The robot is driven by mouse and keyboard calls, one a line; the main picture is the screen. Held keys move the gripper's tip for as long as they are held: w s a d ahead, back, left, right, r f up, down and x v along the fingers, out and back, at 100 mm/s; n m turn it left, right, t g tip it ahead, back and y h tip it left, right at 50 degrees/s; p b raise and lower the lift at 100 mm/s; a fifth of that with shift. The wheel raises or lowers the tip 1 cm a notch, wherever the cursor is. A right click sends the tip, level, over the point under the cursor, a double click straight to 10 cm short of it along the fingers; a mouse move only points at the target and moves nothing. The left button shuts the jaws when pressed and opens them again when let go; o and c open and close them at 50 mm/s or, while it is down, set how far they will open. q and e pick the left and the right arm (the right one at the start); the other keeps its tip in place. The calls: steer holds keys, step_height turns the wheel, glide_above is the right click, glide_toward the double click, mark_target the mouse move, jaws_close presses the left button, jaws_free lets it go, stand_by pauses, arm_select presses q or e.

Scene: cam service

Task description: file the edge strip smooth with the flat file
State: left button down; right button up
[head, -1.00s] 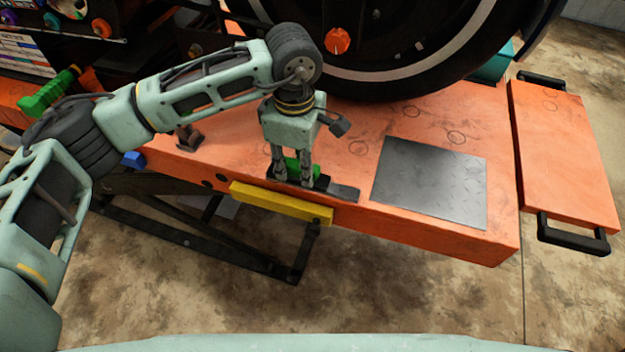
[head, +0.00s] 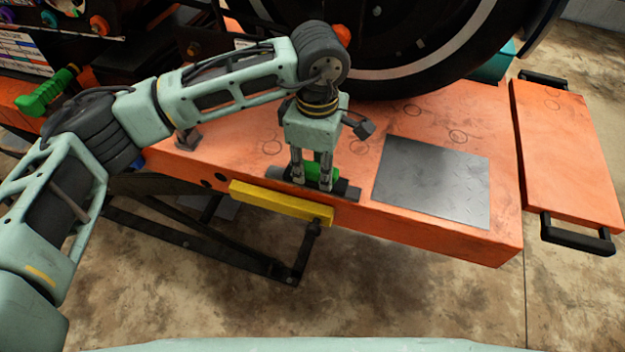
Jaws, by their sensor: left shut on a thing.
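My left gripper (head: 312,187) is shut on the green grip of the flat file (head: 325,173), pointing down over the front edge of the orange bench (head: 420,218). The file's dark body (head: 346,190) lies along the grey edge strip (head: 284,174) and appears to rest on it. The strip's left part is bare, and its right part is covered by the file. Whether the file touches the strip along its whole length is hidden. My right gripper is not in view.
A yellow bar (head: 280,201) is on the bench's front side, just below the strip. A grey metal plate (head: 432,182) lies to the right. A large wheel (head: 400,40) stands behind. A green-handled tool (head: 48,93) is at far left. An orange side panel (head: 565,150) is at right.

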mark_target(339, 173)
arm_select(q)
steer(key=shift+s+d+f, duration=0.1)
steer(key=shift+d, duration=0.15)
steer(key=shift+s+d+b, duration=0.25)
steer(key=shift+d+b, duration=0.1)
steer(key=shift+d, duration=0.5)
steer(key=shift+s+d+b, duration=0.2)
steer(key=shift+d+b, duration=0.1)
steer(key=shift+d, duration=0.35)
steer(key=shift+s+d, duration=0.1)
steer(key=shift+d, duration=0.15)
steer(key=shift+d, duration=0.15)
